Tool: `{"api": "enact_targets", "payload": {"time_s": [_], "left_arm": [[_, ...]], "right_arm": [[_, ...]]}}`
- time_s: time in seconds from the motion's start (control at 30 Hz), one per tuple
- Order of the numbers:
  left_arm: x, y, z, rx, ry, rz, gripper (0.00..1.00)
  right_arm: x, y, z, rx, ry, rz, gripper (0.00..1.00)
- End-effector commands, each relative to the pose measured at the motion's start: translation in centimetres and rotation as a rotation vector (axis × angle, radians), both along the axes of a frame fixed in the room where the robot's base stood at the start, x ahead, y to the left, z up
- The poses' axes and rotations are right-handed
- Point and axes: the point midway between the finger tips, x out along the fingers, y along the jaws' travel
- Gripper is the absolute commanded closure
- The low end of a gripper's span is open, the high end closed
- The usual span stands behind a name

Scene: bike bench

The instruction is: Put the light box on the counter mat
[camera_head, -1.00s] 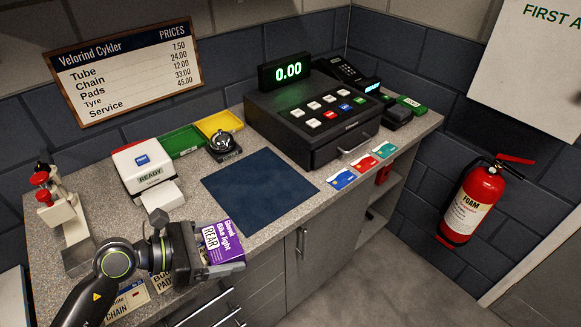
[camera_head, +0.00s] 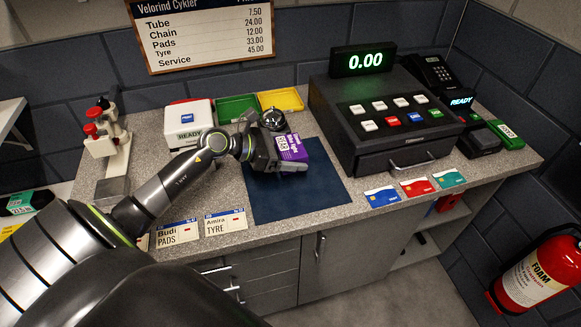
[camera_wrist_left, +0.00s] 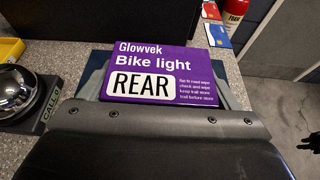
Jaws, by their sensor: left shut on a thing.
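The light box (camera_head: 291,147) is purple with a white REAR label. My left gripper (camera_head: 277,158) is shut on it over the upper part of the dark blue counter mat (camera_head: 300,195). In the left wrist view the light box (camera_wrist_left: 160,72) shows its printed face beyond the gripper, with the mat (camera_wrist_left: 95,72) visible past its edges. I cannot tell whether the box touches the mat. My right gripper is not in view.
A call bell (camera_head: 273,119) stands close behind the gripper. The cash register (camera_head: 380,120) stands right of the mat. Cards (camera_head: 382,197) lie along the front edge. The mat's front part is clear.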

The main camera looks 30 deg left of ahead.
Motion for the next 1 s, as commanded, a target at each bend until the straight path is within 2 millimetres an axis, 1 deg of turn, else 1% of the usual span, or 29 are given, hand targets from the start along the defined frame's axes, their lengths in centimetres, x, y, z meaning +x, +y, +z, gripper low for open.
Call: {"api": "enact_targets", "payload": {"time_s": [0.03, 0.17, 0.4, 0.5, 0.7, 0.8, 0.83, 0.93, 0.97, 1.0], "left_arm": [[0.0, -0.1, -0.6, -0.003, 0.002, 0.002, 0.42], [0.0, 0.0, -1.8, -0.001, -0.001, 0.000, 0.42], [0.0, -0.1, -5.0, -0.001, 0.001, 0.001, 0.42], [0.0, -0.1, -5.5, 0.000, -0.002, -0.002, 0.42], [0.0, -0.1, -5.5, 0.002, -0.002, -0.002, 0.42], [0.0, -0.1, -5.8, 0.002, -0.002, -0.002, 0.42], [0.0, -0.1, -5.8, 0.002, -0.002, -0.002, 0.15], [0.0, -0.1, -5.7, 0.002, -0.002, -0.002, 0.02], [0.0, -0.1, -5.7, 0.002, -0.002, -0.002, 0.00], [0.0, -0.1, -5.7, 0.002, -0.002, -0.002, 0.00]], "right_arm": [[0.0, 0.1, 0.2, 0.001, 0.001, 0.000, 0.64], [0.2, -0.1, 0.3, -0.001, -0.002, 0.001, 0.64], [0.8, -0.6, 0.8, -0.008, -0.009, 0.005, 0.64], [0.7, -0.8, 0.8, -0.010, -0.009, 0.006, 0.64], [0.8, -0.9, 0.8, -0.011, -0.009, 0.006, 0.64], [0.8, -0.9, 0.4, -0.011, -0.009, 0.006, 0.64], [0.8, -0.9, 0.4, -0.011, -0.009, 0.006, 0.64], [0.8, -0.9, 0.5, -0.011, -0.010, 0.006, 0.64], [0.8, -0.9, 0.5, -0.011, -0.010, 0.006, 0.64], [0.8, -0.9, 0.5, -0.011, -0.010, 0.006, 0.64]]}}
